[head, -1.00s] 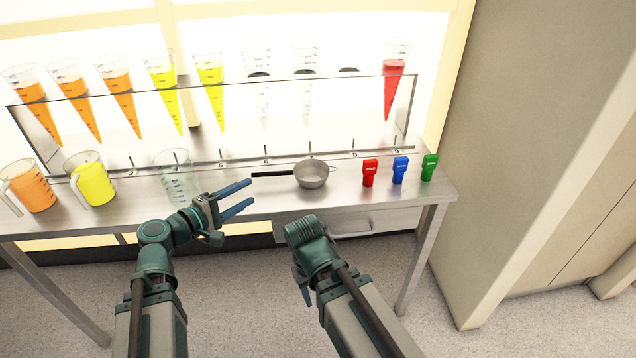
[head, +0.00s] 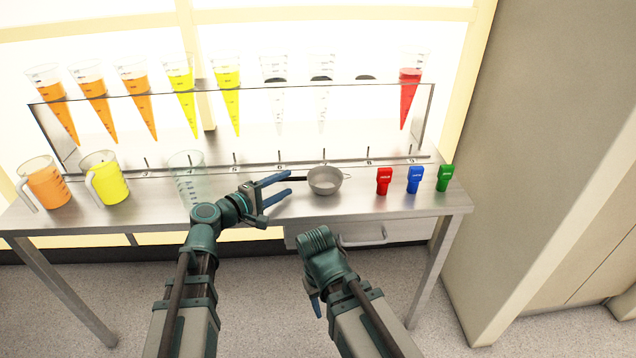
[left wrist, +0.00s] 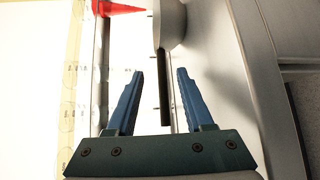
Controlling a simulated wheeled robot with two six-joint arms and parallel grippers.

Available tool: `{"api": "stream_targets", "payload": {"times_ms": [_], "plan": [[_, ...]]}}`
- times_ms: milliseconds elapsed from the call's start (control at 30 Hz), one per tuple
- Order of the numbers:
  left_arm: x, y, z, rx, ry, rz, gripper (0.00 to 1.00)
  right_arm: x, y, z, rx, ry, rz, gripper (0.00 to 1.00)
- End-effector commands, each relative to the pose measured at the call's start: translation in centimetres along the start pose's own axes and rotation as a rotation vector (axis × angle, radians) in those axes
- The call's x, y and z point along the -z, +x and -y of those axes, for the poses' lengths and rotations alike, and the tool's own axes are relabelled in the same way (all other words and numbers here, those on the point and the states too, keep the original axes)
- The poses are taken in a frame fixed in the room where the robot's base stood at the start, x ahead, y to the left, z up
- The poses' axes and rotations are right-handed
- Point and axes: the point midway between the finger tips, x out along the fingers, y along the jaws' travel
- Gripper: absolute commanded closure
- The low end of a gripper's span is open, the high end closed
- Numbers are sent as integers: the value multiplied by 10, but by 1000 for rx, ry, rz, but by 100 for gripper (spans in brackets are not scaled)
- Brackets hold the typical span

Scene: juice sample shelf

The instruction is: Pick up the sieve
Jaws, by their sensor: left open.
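The sieve (head: 325,183) is a grey metal bowl with a black handle, standing on the steel bench. My left gripper (head: 286,182) is open and empty beside the bowl, its blue fingers pointing right along the handle. In the left wrist view, the sieve bowl (left wrist: 171,22) is at the top. Its dark handle (left wrist: 165,95) runs down into the gap between the open fingers (left wrist: 159,88).
An orange jug (head: 47,185), a yellow jug (head: 106,180) and a clear empty one (head: 186,182) stand at the left. Red (head: 384,181), blue (head: 415,180) and green (head: 445,178) small items stand right of the sieve. Behind is a rack (head: 262,94) of cones.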

Motion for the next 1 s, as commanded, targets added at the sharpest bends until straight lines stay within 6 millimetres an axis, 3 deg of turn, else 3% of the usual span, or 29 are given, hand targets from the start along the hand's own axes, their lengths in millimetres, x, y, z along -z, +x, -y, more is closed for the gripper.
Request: {"api": "stream_targets", "payload": {"times_ms": [400, 633, 900, 1000], "plan": [[3, 50, 3, 1, 2, 2, 48, 1, 11, 1, -2, 0, 0, 50], [2, 51, 3, 1, 1, 1, 48, 1, 10, 1, -2, 0, 0, 50], [2, 50, 3, 0, 1, 1, 96, 1, 10, 1, -2, 0, 0, 50], [2, 50, 3, 0, 1, 1, 100, 1, 10, 1, -2, 0, 0, 50]]}}
